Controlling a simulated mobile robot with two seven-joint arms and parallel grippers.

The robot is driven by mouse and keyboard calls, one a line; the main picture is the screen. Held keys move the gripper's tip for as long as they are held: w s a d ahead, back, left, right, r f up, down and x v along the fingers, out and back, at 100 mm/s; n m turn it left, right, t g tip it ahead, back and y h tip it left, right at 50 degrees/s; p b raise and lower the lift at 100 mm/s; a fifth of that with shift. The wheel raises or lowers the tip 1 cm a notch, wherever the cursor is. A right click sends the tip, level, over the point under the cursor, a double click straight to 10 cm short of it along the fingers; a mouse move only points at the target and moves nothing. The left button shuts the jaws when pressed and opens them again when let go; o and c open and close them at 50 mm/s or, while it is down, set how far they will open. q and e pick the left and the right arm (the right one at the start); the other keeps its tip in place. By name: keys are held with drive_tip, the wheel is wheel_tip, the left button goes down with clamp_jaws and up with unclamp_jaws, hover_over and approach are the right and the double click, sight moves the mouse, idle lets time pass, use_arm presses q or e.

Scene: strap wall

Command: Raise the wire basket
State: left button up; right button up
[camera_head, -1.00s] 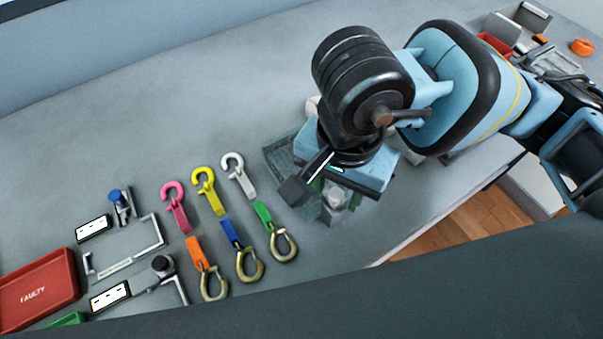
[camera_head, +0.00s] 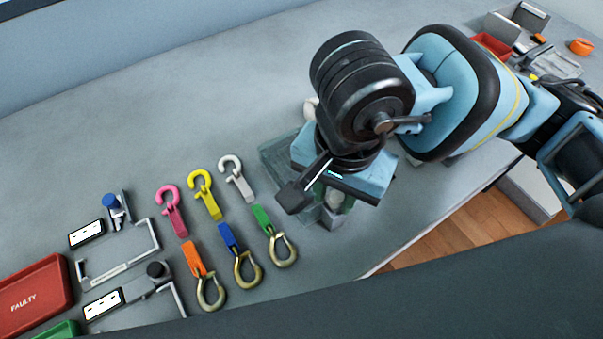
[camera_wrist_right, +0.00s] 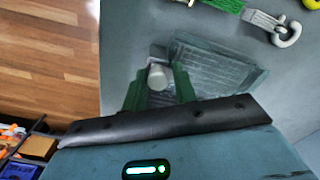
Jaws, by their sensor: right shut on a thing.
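The wire basket (camera_head: 279,155) is a grey-green, see-through mesh tray on the bench, mostly hidden under my right gripper in the head view. Its mesh shows more clearly in the right wrist view (camera_wrist_right: 222,72). My right gripper (camera_head: 331,204) points down at the basket's near side. In the right wrist view its green fingers (camera_wrist_right: 159,88) are shut on a pale grey, rounded piece (camera_wrist_right: 157,74) beside the basket. I cannot tell whether this piece is part of the basket, or whether the basket is off the bench. My left gripper is not in view.
Several coloured straps with hooks (camera_head: 228,237) lie left of the basket. Farther left are metal brackets (camera_head: 118,250) and a red FAULTY tray (camera_head: 35,290). Bench edge (camera_head: 420,237) and wood floor lie right. A red bin (camera_head: 492,45) stands at the far right. The back bench is clear.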

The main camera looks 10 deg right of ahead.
drive_tip(key=shift+s+d+f, duration=0.15)
drive_tip(key=shift+s+f, duration=0.1)
idle(0.6)
drive_tip(key=o, duration=0.5)
drive_tip(key=shift+o, duration=0.4)
drive_tip(key=shift+d, duration=0.1)
drive_tip(key=shift+r, duration=0.1)
